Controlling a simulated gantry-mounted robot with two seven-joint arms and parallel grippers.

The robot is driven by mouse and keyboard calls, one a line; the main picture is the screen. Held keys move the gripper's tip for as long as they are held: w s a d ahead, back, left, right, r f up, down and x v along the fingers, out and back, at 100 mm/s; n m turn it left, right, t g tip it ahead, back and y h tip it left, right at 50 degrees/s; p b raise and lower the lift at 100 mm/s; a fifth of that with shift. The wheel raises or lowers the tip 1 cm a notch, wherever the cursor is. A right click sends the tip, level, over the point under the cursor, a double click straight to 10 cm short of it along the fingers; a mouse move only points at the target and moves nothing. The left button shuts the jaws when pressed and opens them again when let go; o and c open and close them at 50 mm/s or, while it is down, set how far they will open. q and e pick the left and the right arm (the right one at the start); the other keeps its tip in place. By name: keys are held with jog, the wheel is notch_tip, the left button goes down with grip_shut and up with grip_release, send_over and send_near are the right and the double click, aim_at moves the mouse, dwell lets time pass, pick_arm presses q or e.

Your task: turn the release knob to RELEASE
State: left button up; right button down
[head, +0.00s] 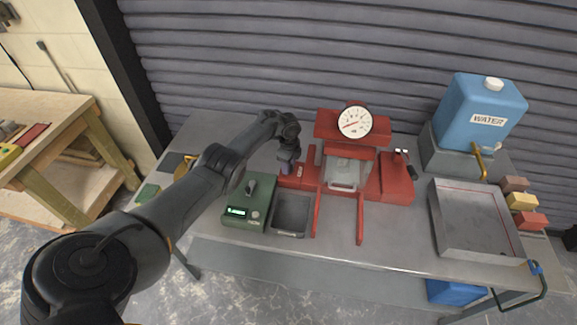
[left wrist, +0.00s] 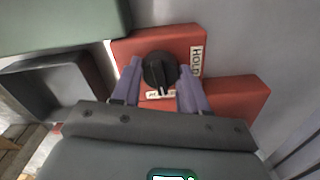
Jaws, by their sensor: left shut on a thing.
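The release knob (left wrist: 160,70) is black and round with a white pointer line. It sits on a red block (left wrist: 218,38) in the left wrist view. The pointer line aims down the picture, at a partly covered label (left wrist: 160,94). A HOLD label (left wrist: 196,61) is to the right of the knob. My left gripper (left wrist: 159,76) has its two purple fingers on either side of the knob, shut on it. In the head view my left gripper (head: 287,167) reaches down at the left of the red press (head: 345,128) and hides the knob.
A green box with a lit display (head: 248,203) and a dark tub (head: 291,215) stand close to the left gripper. The press carries a round gauge (head: 355,122). A blue water container (head: 480,112) and a grey tray (head: 470,222) are at the right.

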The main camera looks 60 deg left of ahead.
pick_arm(q)
jog(key=shift+m, duration=0.5)
jog(key=o, duration=1.1)
jog(key=shift+c, duration=0.2)
jog(key=shift+r, duration=0.1)
jog(key=shift+r, duration=0.6)
notch_tip(320, 180, up, 10)
jog(key=p, duration=0.3)
jog(key=shift+f, duration=0.25)
